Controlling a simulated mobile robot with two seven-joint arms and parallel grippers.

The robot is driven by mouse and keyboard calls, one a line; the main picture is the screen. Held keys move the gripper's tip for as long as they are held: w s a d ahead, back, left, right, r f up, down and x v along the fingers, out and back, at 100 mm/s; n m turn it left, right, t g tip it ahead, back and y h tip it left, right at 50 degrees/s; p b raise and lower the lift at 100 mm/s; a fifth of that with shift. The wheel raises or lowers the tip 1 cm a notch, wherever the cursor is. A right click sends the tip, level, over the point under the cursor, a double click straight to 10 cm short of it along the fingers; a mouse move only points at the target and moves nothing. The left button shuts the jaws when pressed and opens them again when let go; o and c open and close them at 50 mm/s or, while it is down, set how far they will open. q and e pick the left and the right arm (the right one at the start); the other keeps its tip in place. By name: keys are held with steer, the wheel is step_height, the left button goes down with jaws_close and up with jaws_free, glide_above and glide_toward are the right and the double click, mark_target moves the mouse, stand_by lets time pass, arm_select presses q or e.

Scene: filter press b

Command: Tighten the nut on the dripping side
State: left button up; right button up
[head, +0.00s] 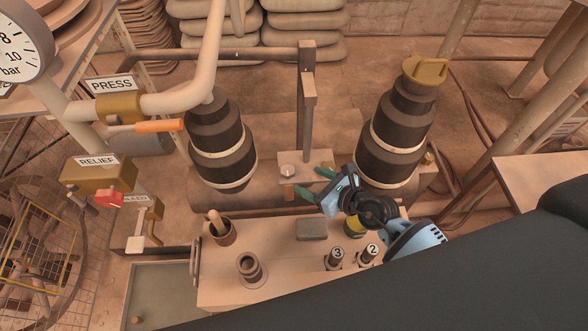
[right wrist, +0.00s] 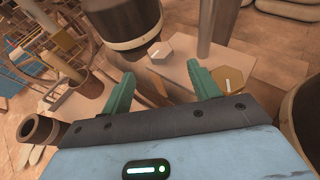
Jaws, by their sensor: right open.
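A pale hexagonal nut (head: 287,171) with a white mark sits on the block at the foot of the post between two dark ribbed cylinders. It also shows in the right wrist view (right wrist: 160,52), beyond and between my fingertips. A brass-coloured hexagonal nut (right wrist: 228,78) with a white mark lies just right of my right-hand finger in that view. My right gripper (head: 316,184) is open, its green fingers (right wrist: 160,78) apart with nothing between them. It is close to the pale nut, not visibly touching it. I can make out no drip. My left gripper is not in view.
The left cylinder (head: 222,145) and right cylinder (head: 394,140) flank the post (head: 306,110). The front bench holds a cup with a wooden handle (head: 222,232), an open cup (head: 249,268), a grey block (head: 312,229) and pieces numbered 3 (head: 335,257) and 2 (head: 369,253). PRESS and RELIEF valves stand left.

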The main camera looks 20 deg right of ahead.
mark_target(289, 170)
steer(key=b+x, duration=0.1)
steer(key=x, duration=0.5)
steer(key=shift+w+f+b, duration=0.1)
steer(key=shift+f+b, duration=0.05)
steer(key=shift+b, duration=0.2)
steer(key=shift+w+a+f, duration=0.1)
steer(key=shift+w+a, duration=0.1)
steer(key=shift+w, duration=0.1)
steer(key=shift+w+a+f, duration=0.1)
steer(key=shift+w+a, duration=0.1)
steer(key=shift+w, duration=0.1)
steer(key=c, duration=1)
